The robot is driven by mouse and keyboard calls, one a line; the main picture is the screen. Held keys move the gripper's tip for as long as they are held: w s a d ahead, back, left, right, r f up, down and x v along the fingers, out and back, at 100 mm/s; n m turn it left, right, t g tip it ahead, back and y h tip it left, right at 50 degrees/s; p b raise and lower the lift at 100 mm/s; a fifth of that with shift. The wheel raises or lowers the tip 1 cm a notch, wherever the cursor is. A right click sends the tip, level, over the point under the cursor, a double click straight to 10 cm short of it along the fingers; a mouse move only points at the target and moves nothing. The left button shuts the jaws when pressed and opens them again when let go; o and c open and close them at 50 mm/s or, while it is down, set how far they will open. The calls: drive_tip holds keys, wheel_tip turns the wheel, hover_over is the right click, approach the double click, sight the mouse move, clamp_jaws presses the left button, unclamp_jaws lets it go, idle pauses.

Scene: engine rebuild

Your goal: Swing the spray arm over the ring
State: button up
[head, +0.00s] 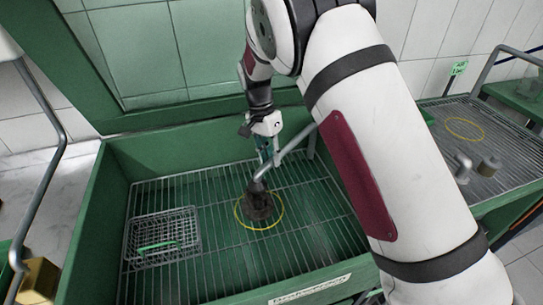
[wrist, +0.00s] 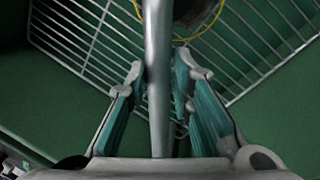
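The spray arm (head: 287,150) is a grey metal pipe that slants down from the basin's back right to a dark nozzle head (head: 258,203). In the head view the nozzle head appears over the yellow ring (head: 282,214) on the basin grid, covering its middle. My gripper (head: 267,157) is at the pipe, near the nozzle head. Part of the yellow ring (wrist: 212,22) shows beside the dark nozzle head (wrist: 188,10).
A wire basket (head: 180,222) with a green handle stands on the left of the grid (head: 225,280) inside the green basin (head: 85,225). A second grid with another yellow ring (head: 465,128) and grey cylinders (head: 489,166) lies to the right. The raised green lid (head: 150,50) stands behind.

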drive_tip(key=o, duration=0.3)
drive_tip(key=shift+w+a, duration=0.15)
drive_tip(key=shift+a, duration=0.05)
drive_tip(key=shift+o, duration=0.2)
drive_tip(key=shift+d, duration=0.15)
drive_tip(key=shift+s+d+p, duration=0.2)
drive_tip(key=shift+s+p, duration=0.1)
drive_tip(key=s+d+n+t+p, duration=0.3)
drive_tip(key=d+n+p, duration=0.75)
drive_tip(key=d, duration=1.05)
drive_tip(key=s+a+r+b, duration=0.1)
drive_tip(key=s+r, duration=0.3)
drive_tip(key=r, duration=0.7)
drive_tip(key=s+r+b, duration=0.3)
drive_tip(key=s+r, duration=0.1)
drive_tip(key=r, duration=0.7)
drive_tip(key=shift+s+a+r, duration=0.3)
drive_tip(key=shift+s+a, duration=0.05)
drive_tip(key=shift+a, duration=0.05)
